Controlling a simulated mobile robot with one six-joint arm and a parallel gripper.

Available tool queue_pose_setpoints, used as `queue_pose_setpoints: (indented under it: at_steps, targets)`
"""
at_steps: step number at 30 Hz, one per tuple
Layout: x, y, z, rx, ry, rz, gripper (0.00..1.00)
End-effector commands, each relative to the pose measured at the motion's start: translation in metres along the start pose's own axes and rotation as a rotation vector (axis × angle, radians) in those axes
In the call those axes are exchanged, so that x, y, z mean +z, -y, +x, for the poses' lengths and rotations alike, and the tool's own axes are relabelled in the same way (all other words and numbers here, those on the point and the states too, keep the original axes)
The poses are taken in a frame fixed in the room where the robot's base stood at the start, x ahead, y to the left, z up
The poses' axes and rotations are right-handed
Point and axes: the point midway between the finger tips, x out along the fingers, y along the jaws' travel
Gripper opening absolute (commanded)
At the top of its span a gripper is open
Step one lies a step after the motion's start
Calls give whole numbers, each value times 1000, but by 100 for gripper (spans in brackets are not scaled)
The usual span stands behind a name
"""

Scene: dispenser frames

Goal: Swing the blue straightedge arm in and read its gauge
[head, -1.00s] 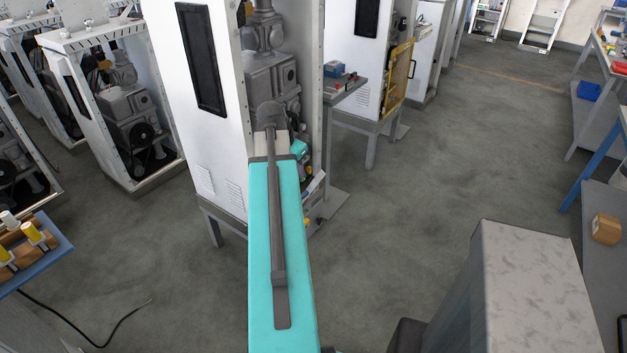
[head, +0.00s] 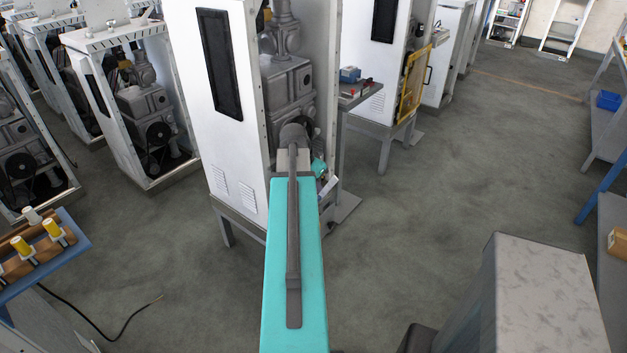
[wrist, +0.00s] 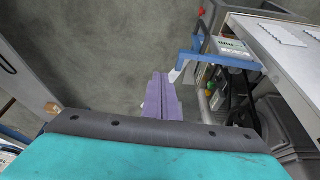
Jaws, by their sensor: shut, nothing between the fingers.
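In the wrist view, a blue bar (wrist: 222,60) with a short upright post at its left part juts out left from the equipment on the right; it looks like the straightedge arm. A small pale panel with green marks (wrist: 233,46) sits just behind it; I cannot tell if it is the gauge. My gripper (wrist: 162,98) has purple fingers that are shut and empty. It is left of the blue bar in the picture and appears apart from it. In the head view my own arm hides the gripper, and I cannot make out the blue bar.
A white cabinet (head: 222,140) with grey machinery (head: 288,85) stands in front of my arm. A light worktop with papers (wrist: 283,35) is at the right of the wrist view. A table with yellow-topped items (head: 75,238) is at left. Open floor (head: 430,190) lies to the right.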

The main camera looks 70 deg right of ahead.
Motion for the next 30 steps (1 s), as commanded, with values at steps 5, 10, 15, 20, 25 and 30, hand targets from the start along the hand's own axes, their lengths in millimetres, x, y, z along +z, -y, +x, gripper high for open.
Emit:
queue_pose_setpoints:
  at_steps: [5,10,15,20,25,30]
  targets:
    - [-1,0,16,1,1,1,0]
    - [-1,0,31,2,1,0,0]
    - [-6,0,43,1,0,1,0]
    - [-22,0,49,1,1,1,0]
    - [-33,0,54,1,1,1,0]
    - [-37,0,57,0,0,1,0]
